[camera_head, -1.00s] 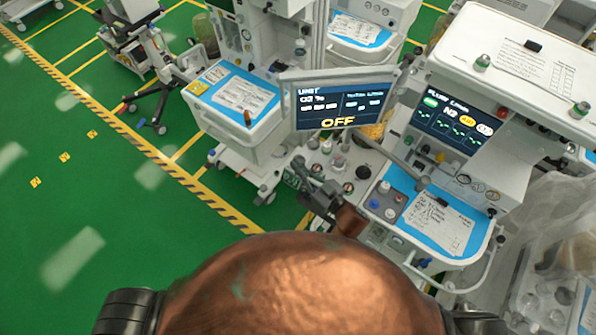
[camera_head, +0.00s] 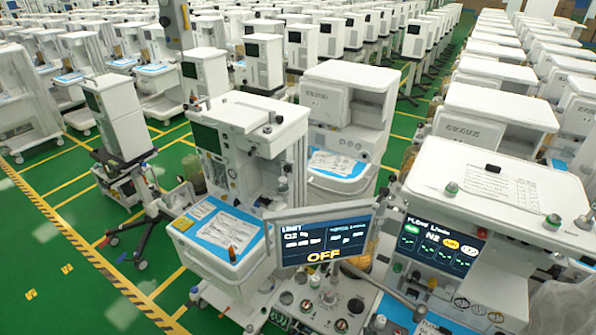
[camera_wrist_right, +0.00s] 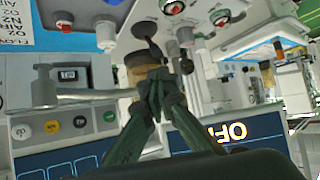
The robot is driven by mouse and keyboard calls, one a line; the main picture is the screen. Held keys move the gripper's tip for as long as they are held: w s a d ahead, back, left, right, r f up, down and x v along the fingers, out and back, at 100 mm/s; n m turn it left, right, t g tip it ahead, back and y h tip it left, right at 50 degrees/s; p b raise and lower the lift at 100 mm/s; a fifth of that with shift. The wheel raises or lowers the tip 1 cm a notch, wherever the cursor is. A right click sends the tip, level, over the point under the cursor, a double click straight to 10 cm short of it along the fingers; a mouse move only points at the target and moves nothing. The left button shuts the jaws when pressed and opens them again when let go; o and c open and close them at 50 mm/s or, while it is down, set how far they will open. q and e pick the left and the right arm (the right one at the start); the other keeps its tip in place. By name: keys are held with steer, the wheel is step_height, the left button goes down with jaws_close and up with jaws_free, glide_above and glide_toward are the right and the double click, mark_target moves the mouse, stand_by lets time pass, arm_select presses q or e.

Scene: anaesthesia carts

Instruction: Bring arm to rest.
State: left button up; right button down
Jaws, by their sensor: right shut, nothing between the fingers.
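My right gripper (camera_wrist_right: 155,85) shows in the right wrist view, its two dark fingers meeting at the tips with nothing held between them. A small brown part with a dark round knob (camera_wrist_right: 145,52) appears just beyond the fingertips; I cannot tell if they touch. In the head view the right gripper is at most a sliver at the bottom edge and is hard to make out. My left gripper is in neither current view.
A monitor (camera_head: 322,245) reading OFF stands on the near anaesthesia cart. A second cart (camera_head: 500,185) with a lit panel stands at right. A blue-lined tray (camera_head: 215,240) is at left. Rows of carts fill the back; green floor (camera_head: 95,310) is free at lower left.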

steer(key=s+d+f+g+h, duration=0.1)
steer(key=s+d+f+g, duration=0.1)
steer(key=s+d, duration=0.35)
steer(key=s+d+f+m+g, duration=0.1)
steer(key=s+d+g, duration=0.2)
steer(key=s, duration=0.6)
steer(key=s+d+f+g+h, duration=0.1)
steer(key=s+d+f+g, duration=0.1)
steer(key=s+d, duration=0.35)
steer(key=s+a+f+g+b, duration=0.15)
steer(key=f+b, duration=0.25)
steer(key=f, duration=1.5)
steer(key=s+a+f+b, duration=0.15)
steer(key=f+b, duration=0.25)
steer(key=f, duration=1.5)
arm_select(q)
step_height(320, 180, down, 14)
steer(key=s+b, duration=0.1)
steer(key=b, duration=0.5)
steer(key=shift+f, duration=0.2)
arm_select(e)
steer(key=s+f+g, duration=0.1)
steer(key=s+f, duration=1.9)
steer(key=f, duration=0.3)
steer(key=shift+n+y, duration=0.3)
steer(key=shift+n, duration=0.1)
arm_select(q)
steer(key=shift+c, duration=0.7)
arm_select(e)
steer(key=shift+g, duration=0.25)
